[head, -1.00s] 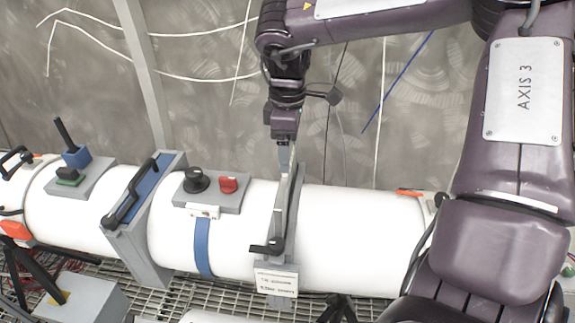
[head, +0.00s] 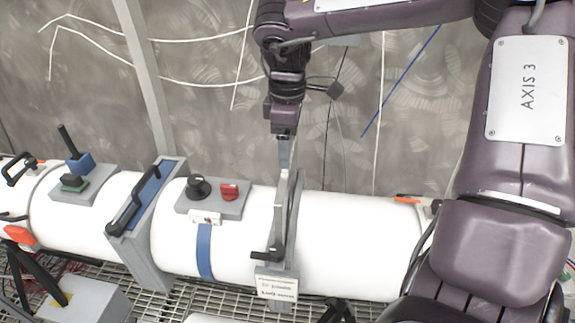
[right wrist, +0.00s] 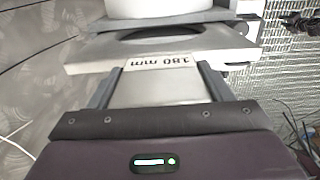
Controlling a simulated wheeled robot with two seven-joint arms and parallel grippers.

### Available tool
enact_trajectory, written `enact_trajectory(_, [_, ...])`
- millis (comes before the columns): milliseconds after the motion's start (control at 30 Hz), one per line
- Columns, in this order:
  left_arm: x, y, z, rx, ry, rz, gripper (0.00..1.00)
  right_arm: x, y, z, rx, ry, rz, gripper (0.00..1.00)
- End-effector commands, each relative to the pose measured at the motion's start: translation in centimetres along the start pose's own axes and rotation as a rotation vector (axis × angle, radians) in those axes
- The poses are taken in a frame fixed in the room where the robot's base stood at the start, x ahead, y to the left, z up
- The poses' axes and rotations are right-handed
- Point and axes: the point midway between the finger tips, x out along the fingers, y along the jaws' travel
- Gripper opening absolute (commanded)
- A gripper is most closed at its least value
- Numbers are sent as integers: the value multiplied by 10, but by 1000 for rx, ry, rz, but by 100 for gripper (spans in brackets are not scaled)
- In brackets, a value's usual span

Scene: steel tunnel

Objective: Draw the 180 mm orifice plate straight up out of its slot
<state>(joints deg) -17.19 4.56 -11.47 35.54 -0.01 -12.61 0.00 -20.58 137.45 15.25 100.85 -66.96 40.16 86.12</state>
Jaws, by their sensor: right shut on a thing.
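The orifice plate (right wrist: 90,58) is a flat grey plate marked "180 mm" in the right wrist view. Its label edge lies between the fingers of my right gripper (right wrist: 160,80), which is shut on it. A dark curved opening shows just beyond the label. In the head view my right gripper (head: 284,152) points down at the top of the narrow grey slot holder (head: 286,235) around the white pipe. The plate is nearly edge-on there, and how far it stands out of the slot is hard to tell. My left gripper is not in view.
A black lever handle (head: 268,254) and a white label (head: 277,287) are on the front of the holder. A grey box with black and red knobs (head: 229,191) sits on the pipe to its left. A blue-faced frame with a black handle (head: 134,197) stands farther left.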

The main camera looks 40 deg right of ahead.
Motion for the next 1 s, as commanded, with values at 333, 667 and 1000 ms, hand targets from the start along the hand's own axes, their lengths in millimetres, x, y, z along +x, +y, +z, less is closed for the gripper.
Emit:
enact_trajectory(333, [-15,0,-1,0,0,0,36,-27,0,-1,0,2,4,45])
enact_trajectory(667, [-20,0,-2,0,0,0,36,-47,1,-1,0,3,5,45])
enact_trajectory(1000, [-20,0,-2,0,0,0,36,-64,0,-1,0,3,3,45])
